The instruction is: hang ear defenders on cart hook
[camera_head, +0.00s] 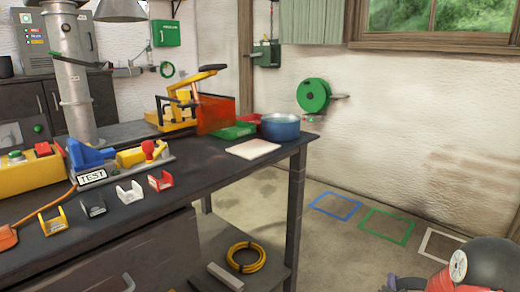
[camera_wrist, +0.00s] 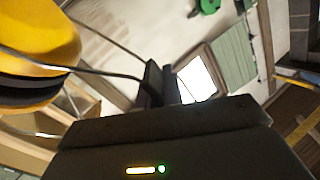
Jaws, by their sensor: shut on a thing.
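The ear defenders show in the wrist view as a yellow ear cup (camera_wrist: 38,45) with a dark cushion rim at the left edge. Thin dark wires run from the cup to my gripper (camera_wrist: 161,78). The gripper is shut on this wire part of the ear defenders, and the cup hangs out to one side, clear of any surface I can see. The rest of the ear defenders is out of frame or hidden. In the head view neither the gripper's fingers nor the ear defenders can be made out. I cannot make out a cart or its hook in either view.
A green reel (camera_head: 313,95) is on the wall. Blue, green and white floor outlines (camera_head: 387,226) lie on clear floor at right.

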